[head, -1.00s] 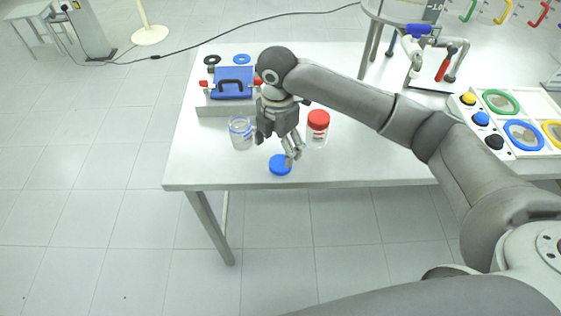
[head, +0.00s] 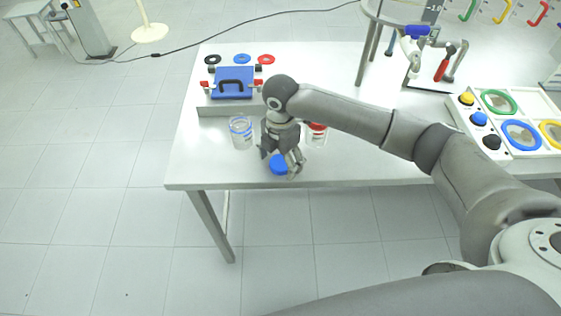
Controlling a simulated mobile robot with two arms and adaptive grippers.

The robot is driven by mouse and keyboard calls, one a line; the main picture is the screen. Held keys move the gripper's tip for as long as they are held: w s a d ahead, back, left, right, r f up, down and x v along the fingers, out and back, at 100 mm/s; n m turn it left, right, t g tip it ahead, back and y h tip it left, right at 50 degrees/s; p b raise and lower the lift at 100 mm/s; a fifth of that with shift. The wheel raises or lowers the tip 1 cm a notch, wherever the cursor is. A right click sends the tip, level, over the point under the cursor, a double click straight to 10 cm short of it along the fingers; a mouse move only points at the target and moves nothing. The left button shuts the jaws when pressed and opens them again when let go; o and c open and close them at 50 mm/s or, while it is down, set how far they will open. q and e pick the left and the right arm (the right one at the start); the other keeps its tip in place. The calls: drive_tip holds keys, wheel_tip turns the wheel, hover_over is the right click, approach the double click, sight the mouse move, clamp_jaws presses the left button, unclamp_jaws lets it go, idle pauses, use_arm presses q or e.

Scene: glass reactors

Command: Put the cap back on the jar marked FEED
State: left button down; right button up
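A blue cap (head: 279,165) lies near the front edge of the white table. My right gripper (head: 281,168) points down over it, with fingers apart at the cap's sides; I cannot tell whether they touch it. An open clear jar (head: 241,133) with a blue band near its top stands to the left of the gripper. A clear jar with a red cap (head: 317,134) stands to the right, partly hidden behind the gripper. No FEED marking can be read on either jar. My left gripper is not in view.
A blue case with a black handle (head: 233,83) sits on a grey stand behind the jars. Black, blue and red rings (head: 242,59) lie behind it. A white tray (head: 507,151) with coloured knobs and rings is at the right. The table's front left is clear.

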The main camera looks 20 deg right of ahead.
drive_tip(key=c, duration=0.8)
drive_tip(key=shift+r, duration=0.1)
drive_tip(key=shift+w+r, duration=0.1)
drive_tip(key=shift+r, duration=0.45)
drive_tip(key=s+r, duration=0.4)
drive_tip(key=s+d+r+b, duration=0.1)
drive_tip(key=s+r, duration=0.3)
drive_tip(key=s, duration=0.1)
drive_tip(key=s+r+b, duration=0.1)
drive_tip(key=s+r, duration=0.2)
drive_tip(key=s, duration=0.2)
drive_tip(key=shift+d+r, duration=0.15)
drive_tip(key=shift+r, duration=0.25)
